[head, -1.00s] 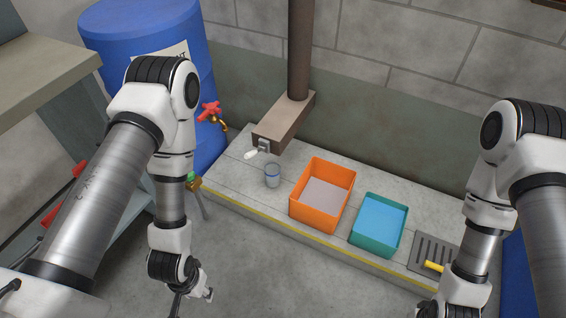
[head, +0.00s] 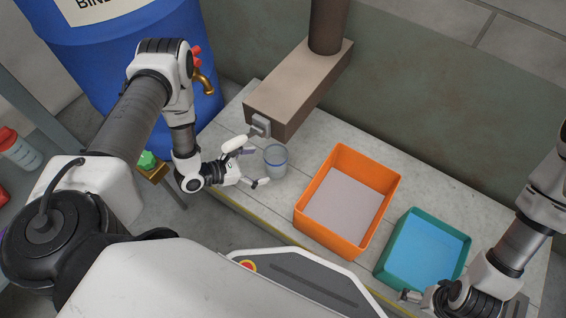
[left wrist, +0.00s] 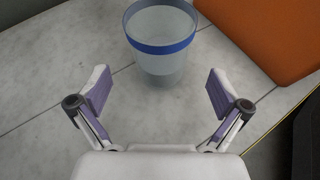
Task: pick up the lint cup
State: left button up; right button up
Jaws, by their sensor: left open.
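The lint cup (head: 275,162) is a translucent grey cup with a blue band near its rim. It stands upright on the concrete ledge, left of the orange bin. My left gripper (head: 258,168) is open just left of the cup, its fingers pointing at it. In the left wrist view the cup (left wrist: 161,40) stands beyond the open, purple-padded fingers (left wrist: 156,92), roughly centred between them and apart from both. My right gripper (head: 412,296) is at the lower right by the teal bin; its jaws are too small to judge.
An orange bin (head: 394,190) with a grey inside stands right of the cup. A teal bin (head: 462,268) with blue contents is further right. A blue barrel (head: 110,60) stands at the left.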

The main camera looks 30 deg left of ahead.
aim_at(281, 160)
pick_arm(q)
jog(key=shift+w+f+n, duration=0.3)
jog(key=shift+w+f, duration=0.05)
jog(key=b+x, duration=0.1)
jog(key=x, duration=0.1)
jog(key=b+x, duration=0.1)
jog(key=x, duration=0.1)
jog(key=r+b+x, duration=0.1)
jog(key=b+x, duration=0.1)
jog(key=x, duration=0.1)
jog(key=shift+w+d, duration=0.1)
jog(key=shift+d, duration=0.25)
pick_arm(e)
jog(key=f, duration=0.4)
jog(key=shift+w+f, duration=0.2)
jog(key=shift+f, duration=0.1)
pick_arm(q)
jog(key=shift+r, duration=0.15)
pick_arm(e)
jog(key=shift+r, duration=0.15)
pick_arm(q)
jog(key=shift+r, duration=0.1)
jog(key=c, duration=1.5)
